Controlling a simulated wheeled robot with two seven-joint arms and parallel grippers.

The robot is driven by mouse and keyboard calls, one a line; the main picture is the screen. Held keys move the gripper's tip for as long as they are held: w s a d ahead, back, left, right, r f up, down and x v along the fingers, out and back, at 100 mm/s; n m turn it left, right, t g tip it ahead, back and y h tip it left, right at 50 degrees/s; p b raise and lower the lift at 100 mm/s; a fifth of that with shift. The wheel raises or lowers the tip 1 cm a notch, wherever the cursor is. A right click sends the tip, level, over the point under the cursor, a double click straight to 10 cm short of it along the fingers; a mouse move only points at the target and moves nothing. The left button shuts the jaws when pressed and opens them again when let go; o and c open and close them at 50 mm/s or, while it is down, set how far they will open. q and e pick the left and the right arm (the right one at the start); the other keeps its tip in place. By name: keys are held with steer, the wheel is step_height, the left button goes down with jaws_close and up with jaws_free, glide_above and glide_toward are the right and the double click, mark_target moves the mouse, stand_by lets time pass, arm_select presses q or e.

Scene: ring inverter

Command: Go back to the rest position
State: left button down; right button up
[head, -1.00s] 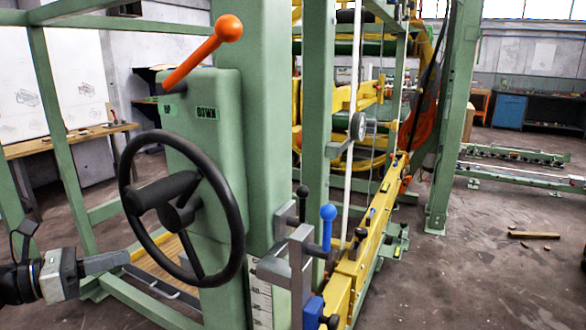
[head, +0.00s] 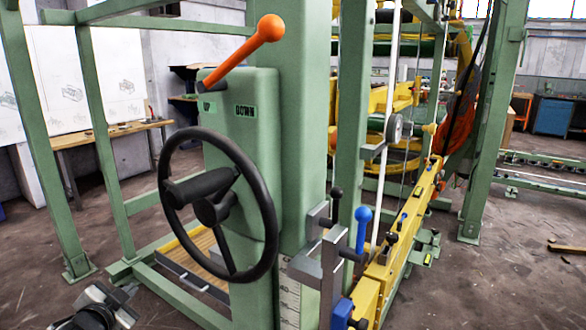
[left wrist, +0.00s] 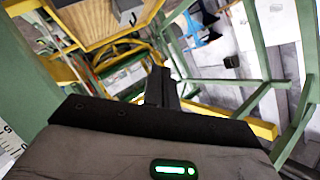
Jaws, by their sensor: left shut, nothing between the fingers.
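My left gripper (head: 122,294) is low at the bottom left of the head view, below and left of the black handwheel, apart from the machine. In the left wrist view its dark fingers (left wrist: 161,86) are together with nothing between them. The black handwheel (head: 268,228) sits on the front of a green column (head: 240,130) with an orange-knobbed lever (head: 240,53) and UP and DOWN labels. My right gripper is not in view.
A blue-knobbed lever (head: 362,228) and a yellow rail (head: 415,215) stand right of the column. Green frame posts (head: 45,150) rise at the left. A wooden workbench (head: 110,133) is at the back left. Floor (head: 50,305) is bare at the lower left.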

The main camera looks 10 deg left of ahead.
arm_select(q)
steer(key=s+d+f+g+h, duration=0.1)
steer(key=s+d+f+h, duration=0.1)
steer(key=s+d+f, duration=0.4)
steer(key=s+d+f+g+h, duration=0.1)
steer(key=s+d+f, duration=0.35)
steer(key=d, duration=0.35)
steer(key=s+d+f+n+g+h, duration=0.2)
steer(key=s+d+f+n, duration=0.1)
steer(key=s+d, duration=1)
steer(key=shift+d+f+n+h, duration=0.3)
steer(key=shift+d+f, duration=0.2)
steer(key=shift+d, duration=0.6)
